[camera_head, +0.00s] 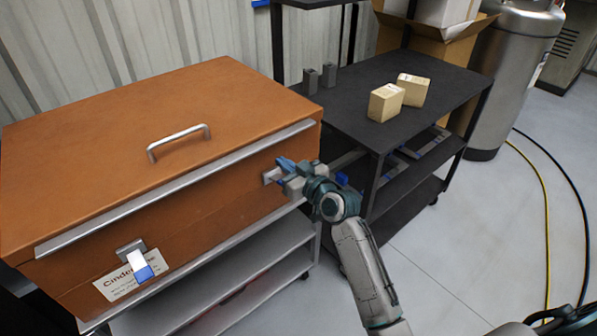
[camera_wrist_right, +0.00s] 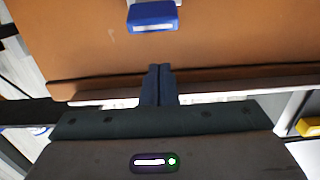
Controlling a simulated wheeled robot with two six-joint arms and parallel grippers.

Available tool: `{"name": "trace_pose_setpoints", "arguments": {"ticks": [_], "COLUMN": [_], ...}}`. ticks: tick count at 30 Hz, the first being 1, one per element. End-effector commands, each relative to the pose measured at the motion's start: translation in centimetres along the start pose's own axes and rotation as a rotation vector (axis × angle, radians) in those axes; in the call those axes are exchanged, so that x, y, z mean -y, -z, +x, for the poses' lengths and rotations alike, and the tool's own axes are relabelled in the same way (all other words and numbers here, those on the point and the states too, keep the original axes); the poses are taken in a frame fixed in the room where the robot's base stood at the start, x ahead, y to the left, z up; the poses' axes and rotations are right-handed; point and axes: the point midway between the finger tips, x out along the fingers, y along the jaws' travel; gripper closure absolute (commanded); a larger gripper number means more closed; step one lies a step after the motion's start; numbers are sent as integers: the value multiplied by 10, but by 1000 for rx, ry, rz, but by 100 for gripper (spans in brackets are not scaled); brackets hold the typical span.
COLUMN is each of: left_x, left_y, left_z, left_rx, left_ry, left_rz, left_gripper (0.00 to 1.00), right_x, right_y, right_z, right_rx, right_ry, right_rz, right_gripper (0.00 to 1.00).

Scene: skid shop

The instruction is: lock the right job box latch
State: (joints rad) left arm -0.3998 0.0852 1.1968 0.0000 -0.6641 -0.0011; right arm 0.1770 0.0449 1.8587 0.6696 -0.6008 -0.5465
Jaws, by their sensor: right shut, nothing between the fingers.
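The orange job box (camera_head: 160,220) has its lid down. Its right latch (camera_head: 270,176) is a grey metal piece on the front face, partly hidden by my right gripper. In the right wrist view the right latch's blue tab (camera_wrist_right: 152,17) shows at the top, beyond my fingertips and apart from them in the picture. My right gripper (camera_head: 285,164) is beside the latch, shut and empty; its dark fingers (camera_wrist_right: 158,72) are together in the wrist view. The left latch (camera_head: 134,258), with a blue end, hangs on the front near a white label. My left gripper is not in view.
A silver handle (camera_head: 180,140) stands on the lid. A black cart (camera_head: 350,105) with two tan blocks (camera_head: 398,97) stands right of the box. A metal tank (camera_head: 510,75) is behind it. Yellow and black cables lie on the open floor at right.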

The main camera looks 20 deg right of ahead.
Motion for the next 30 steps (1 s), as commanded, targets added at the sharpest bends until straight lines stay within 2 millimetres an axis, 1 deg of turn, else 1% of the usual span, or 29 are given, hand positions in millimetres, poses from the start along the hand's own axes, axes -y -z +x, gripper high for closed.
{"name": "trace_pose_setpoints", "arguments": {"ticks": [1, 3, 8, 25, 26, 30], "left_x": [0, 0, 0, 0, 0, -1], "left_y": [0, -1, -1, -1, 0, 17], "left_z": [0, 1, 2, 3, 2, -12], "left_rx": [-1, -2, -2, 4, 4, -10], "left_ry": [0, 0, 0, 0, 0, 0], "left_rz": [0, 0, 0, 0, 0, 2], "left_gripper": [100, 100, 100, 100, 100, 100], "right_x": [0, 0, -1, -1, -1, -1], "right_y": [-15, -24, -35, -39, -39, -41], "right_z": [-7, -10, -15, -16, -16, -16], "right_rx": [11, 10, 8, 2, 1, -10], "right_ry": [-1, -1, -1, -1, -1, -1], "right_rz": [2, 1, 0, -1, -1, -1], "right_gripper": [100, 100, 100, 100, 100, 100]}}
